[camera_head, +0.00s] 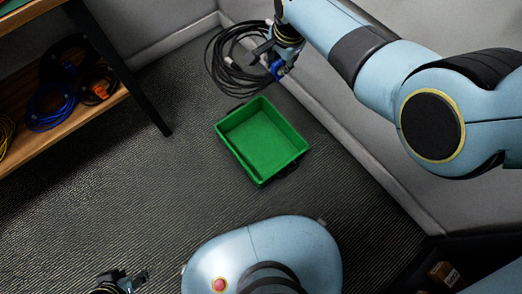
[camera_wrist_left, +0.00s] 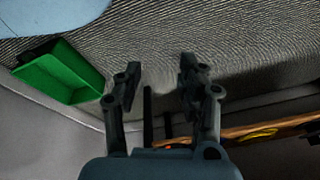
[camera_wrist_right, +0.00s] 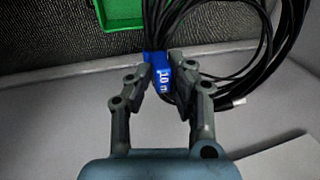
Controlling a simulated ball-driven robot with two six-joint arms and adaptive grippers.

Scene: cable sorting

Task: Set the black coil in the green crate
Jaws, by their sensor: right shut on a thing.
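The black coil (camera_head: 229,72) hangs from my right gripper (camera_head: 277,62), beyond the green crate in the head view. In the right wrist view, my right gripper (camera_wrist_right: 163,75) is shut on the coil's blue tag, marked 10 m, with the black loops (camera_wrist_right: 218,22) beside it. The green crate (camera_head: 298,153) sits empty on the floor. It also shows in the left wrist view (camera_wrist_left: 62,72) and at the top of the right wrist view (camera_wrist_right: 121,12). My left gripper (camera_wrist_left: 158,70) is open and empty, and shows at the bottom left of the head view (camera_head: 130,278).
A wooden shelf (camera_head: 98,112) at the left holds blue, yellow and black cable coils and something orange. A small brown box (camera_head: 444,274) is at the lower right. Grey walls run behind and right of the crate. The ribbed floor left of the crate is clear.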

